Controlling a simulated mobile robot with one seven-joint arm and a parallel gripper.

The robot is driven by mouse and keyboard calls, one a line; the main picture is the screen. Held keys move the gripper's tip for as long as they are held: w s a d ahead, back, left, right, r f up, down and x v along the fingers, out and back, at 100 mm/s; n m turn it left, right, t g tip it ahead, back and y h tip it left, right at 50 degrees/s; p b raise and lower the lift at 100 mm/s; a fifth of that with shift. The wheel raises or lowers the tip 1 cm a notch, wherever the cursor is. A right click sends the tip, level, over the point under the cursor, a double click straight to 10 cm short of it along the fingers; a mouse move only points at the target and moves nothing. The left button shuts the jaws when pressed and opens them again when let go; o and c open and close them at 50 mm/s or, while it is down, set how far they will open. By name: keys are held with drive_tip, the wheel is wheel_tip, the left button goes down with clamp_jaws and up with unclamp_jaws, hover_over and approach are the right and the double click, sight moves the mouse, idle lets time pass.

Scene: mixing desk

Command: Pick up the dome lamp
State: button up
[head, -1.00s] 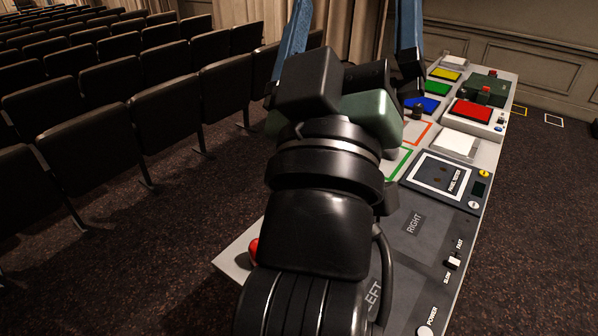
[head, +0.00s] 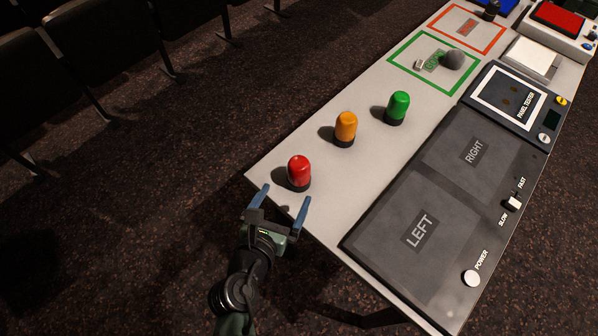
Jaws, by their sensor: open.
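Three dome lamps stand upright in a slanted row on the light desk top: a red dome lamp (head: 298,169) nearest the near-left corner, an orange dome lamp (head: 346,127), and a green dome lamp (head: 398,105) farthest along. Each has a dark round base. My gripper (head: 286,194) is open and empty at the desk's near-left edge. Its two blue fingers point toward the red dome lamp, one on each side in the picture. I see no contact, and cannot tell its exact height or gap from the lamp.
A dark panel marked LEFT and RIGHT (head: 458,185) lies right of the lamps. Dark seats (head: 60,90) stand at left across carpet.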

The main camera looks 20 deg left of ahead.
sight(295, 177)
drive_tip(key=x, duration=0.6)
drive_tip(key=shift+w+b, duration=0.15)
drive_tip(key=shift+b, duration=0.2)
drive_tip(key=shift+f+b+x, duration=0.2)
drive_tip(key=shift+b+x, duration=0.25)
drive_tip(key=shift+x, duration=0.9)
drive_tip(key=shift+f+b+x, duration=0.2)
drive_tip(key=shift+b+x, duration=0.25)
drive_tip(key=shift+x, duration=0.9)
drive_tip(key=shift+r, duration=0.1)
clamp_jaws()
